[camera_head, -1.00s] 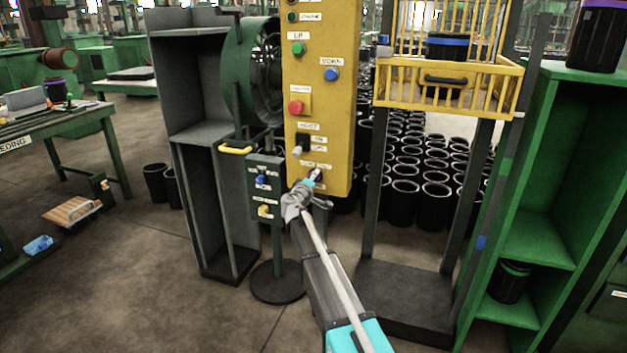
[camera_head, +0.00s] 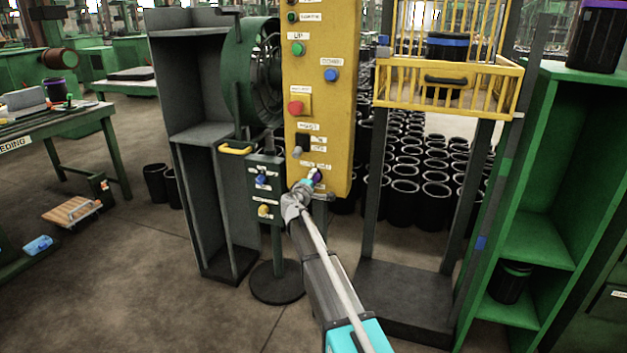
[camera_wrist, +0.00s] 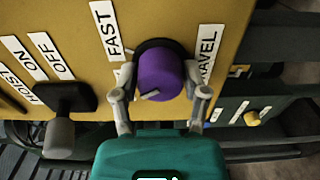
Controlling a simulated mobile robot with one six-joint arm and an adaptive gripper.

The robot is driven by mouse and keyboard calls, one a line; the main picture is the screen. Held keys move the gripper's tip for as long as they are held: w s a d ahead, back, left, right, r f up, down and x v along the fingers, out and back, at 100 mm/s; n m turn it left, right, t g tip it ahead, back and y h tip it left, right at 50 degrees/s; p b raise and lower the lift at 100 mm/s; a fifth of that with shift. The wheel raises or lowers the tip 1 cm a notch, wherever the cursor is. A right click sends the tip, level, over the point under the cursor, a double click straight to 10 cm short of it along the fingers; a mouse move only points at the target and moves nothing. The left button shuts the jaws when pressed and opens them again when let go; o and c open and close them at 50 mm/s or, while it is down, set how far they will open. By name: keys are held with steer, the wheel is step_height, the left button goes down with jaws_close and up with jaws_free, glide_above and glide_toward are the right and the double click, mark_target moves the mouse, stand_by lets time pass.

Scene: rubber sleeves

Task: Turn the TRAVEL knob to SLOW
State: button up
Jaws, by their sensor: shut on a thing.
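The purple TRAVEL knob (camera_wrist: 162,75) sits in a black ring on the yellow panel (camera_wrist: 205,20). My gripper (camera_wrist: 161,92) is shut on it, with one finger on each side. A pale grey mark shows on the knob's lower left in the wrist view. The FAST label (camera_wrist: 105,30) is at the knob's upper left, and the TRAVEL label (camera_wrist: 208,52) is at its right. Another white label is mostly hidden by the left finger; I cannot read it. In the head view my gripper (camera_head: 309,183) is at the panel's lower end, partly covering the knob (camera_head: 317,175).
The HOIST switch lever (camera_wrist: 60,130) is left of my gripper in the wrist view, with ON and OFF labels. A dark post box (camera_head: 264,185) with small knobs stands beside the panel. A yellow cage (camera_head: 450,85) is at the right.

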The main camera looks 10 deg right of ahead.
steer(key=o, duration=1.2)
steer(key=shift+c, duration=0.2)
steer(key=v, duration=1.2)
steer(key=shift+d, duration=0.1)
